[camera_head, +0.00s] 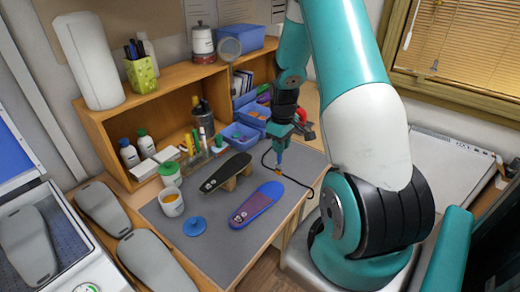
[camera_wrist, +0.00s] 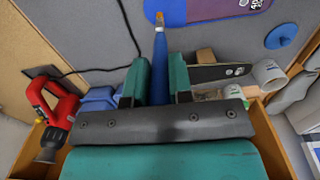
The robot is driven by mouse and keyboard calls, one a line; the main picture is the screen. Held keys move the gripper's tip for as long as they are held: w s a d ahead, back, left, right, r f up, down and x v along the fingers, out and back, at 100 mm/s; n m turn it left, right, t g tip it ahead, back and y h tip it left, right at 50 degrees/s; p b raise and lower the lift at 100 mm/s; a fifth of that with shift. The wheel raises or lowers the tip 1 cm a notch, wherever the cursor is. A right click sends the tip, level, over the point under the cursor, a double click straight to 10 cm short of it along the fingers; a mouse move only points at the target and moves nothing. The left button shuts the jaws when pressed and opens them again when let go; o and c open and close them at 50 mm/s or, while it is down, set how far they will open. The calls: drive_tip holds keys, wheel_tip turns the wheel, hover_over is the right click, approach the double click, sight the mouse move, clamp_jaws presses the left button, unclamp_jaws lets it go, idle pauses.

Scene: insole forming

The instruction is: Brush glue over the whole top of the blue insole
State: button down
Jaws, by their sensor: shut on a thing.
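The blue insole (camera_head: 266,199) lies flat on the grey mat, with a darker maroon area towards its lower left end. I cannot tell whether any of its surface is wet with glue. It also shows at the top of the wrist view (camera_wrist: 172,12), partly cut off. My gripper (camera_head: 284,143) is shut on a blue-handled brush (camera_wrist: 160,68), which points down with an orange tip. In the head view the brush tip (camera_head: 278,173) appears just beyond the insole's upper right end. Contact is not clear. A white cup (camera_head: 171,207) with orange contents stands left of the insole.
A round blue lid (camera_head: 194,226) lies beside the cup. A dark insole (camera_head: 226,171) rests on wooden supports behind the blue one. A black cable (camera_head: 305,186) crosses the mat's right side. A red tool (camera_wrist: 60,115) shows in the wrist view. Wooden shelves (camera_head: 120,112) bound the back.

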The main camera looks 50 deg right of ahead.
sight(278, 164)
drive_tip(key=shift+a+f, duration=0.15)
drive_tip(key=shift+f, duration=0.2)
drive_tip(key=shift+w+f+b, duration=0.1)
drive_tip(key=shift+f+b, duration=0.25)
drive_tip(key=shift+b, duration=0.1)
wheel_tip(278, 164, down, 5)
drive_tip(key=b, duration=0.4)
drive_tip(key=shift+f+b, duration=0.4)
drive_tip(key=shift+f, duration=0.35)
idle(0.8)
drive_tip(key=shift+a, duration=0.1)
